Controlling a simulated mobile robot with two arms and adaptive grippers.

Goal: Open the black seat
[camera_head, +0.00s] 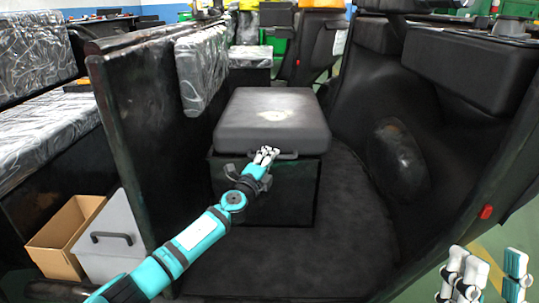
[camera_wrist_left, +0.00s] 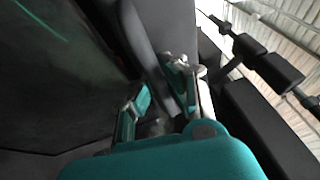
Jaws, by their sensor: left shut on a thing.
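The black seat (camera_head: 272,120) is a thick dark cushion lying flat on a black box (camera_head: 285,195), with a pale worn patch on top. A dark handle (camera_head: 288,155) runs along its front edge. My left gripper (camera_head: 266,155) is at that front edge, shut on the handle. In the left wrist view, the fingers of my left gripper (camera_wrist_left: 170,88) lie either side of a dark bar, close to the cushion. My right gripper (camera_head: 488,275) is at the lower right, away from the seat, with its fingers spread and nothing between them.
A dark partition (camera_head: 140,120) stands left of the seat. A cardboard box (camera_head: 62,238) and a grey case with a black handle (camera_head: 112,245) are at the lower left. A curved black body panel (camera_head: 440,140) rises at the right. The dark floor (camera_head: 300,265) in front is clear.

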